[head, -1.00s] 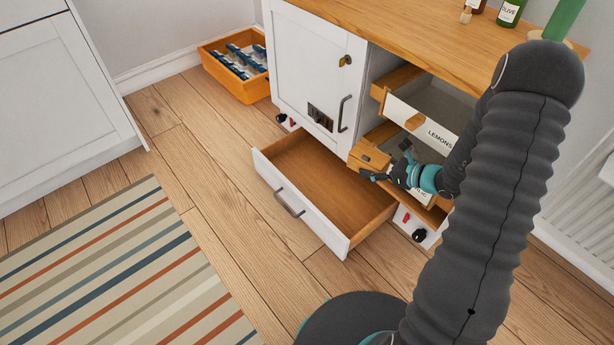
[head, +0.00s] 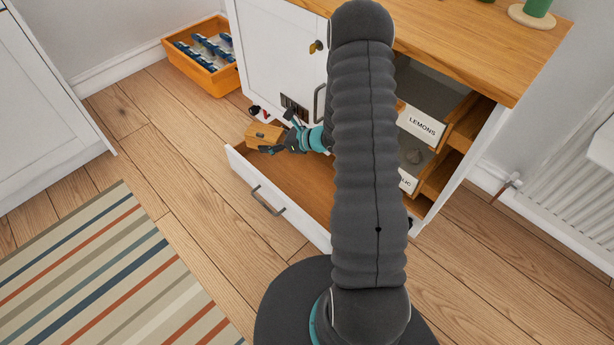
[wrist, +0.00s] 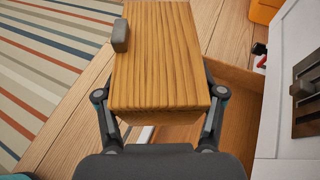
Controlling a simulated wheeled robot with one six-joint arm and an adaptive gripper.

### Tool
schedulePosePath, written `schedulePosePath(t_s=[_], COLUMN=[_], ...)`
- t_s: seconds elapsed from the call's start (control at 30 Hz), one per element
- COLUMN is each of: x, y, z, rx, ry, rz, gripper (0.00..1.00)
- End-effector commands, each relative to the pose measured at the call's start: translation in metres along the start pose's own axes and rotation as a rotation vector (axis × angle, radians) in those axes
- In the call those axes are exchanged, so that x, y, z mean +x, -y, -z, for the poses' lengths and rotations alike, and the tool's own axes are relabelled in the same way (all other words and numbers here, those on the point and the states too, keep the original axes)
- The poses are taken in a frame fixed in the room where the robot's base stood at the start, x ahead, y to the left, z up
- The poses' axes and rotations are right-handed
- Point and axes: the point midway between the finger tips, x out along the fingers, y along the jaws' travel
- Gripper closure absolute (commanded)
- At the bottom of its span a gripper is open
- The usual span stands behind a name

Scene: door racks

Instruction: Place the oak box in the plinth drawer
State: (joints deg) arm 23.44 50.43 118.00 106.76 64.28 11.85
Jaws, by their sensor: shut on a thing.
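The oak box (head: 264,135) is a small wooden block held in my gripper (head: 277,147). In the wrist view the box (wrist: 158,60) fills the space between the two fingers, with a grey piece on its left side. The plinth drawer (head: 262,196) is pulled out at the foot of the white cabinet, with a white front, a grey handle and a bare wooden floor. In the head view the box overlaps the drawer's far left end. Its height above the drawer is hard to tell. My arm hides the drawer's right part.
The white cabinet door (head: 275,55) stands just behind the drawer. Open drawers labelled LEMONS (head: 422,122) and another stick out at right. An orange crate (head: 203,58) with dark blue items sits at back left. A striped rug (head: 100,270) lies at left.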

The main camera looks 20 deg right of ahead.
Motion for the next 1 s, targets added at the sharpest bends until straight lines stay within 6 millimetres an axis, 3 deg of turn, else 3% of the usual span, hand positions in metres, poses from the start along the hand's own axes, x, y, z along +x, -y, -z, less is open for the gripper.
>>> schedulePosePath(t_s=[0.03,0.3,0.5,0.7,1.0], x=[0.009,0.034,0.040,0.042,0.058], y=[0.013,0.082,0.117,0.130,0.131], z=[0.022,0.116,0.169,0.193,0.237], rx=[0.016,0.101,0.147,0.167,0.170], ry=[0.001,0.001,-0.003,-0.005,-0.006], rz=[0.032,0.238,0.354,0.403,0.408], gripper=[0.83,0.83,0.83,0.83,0.83])
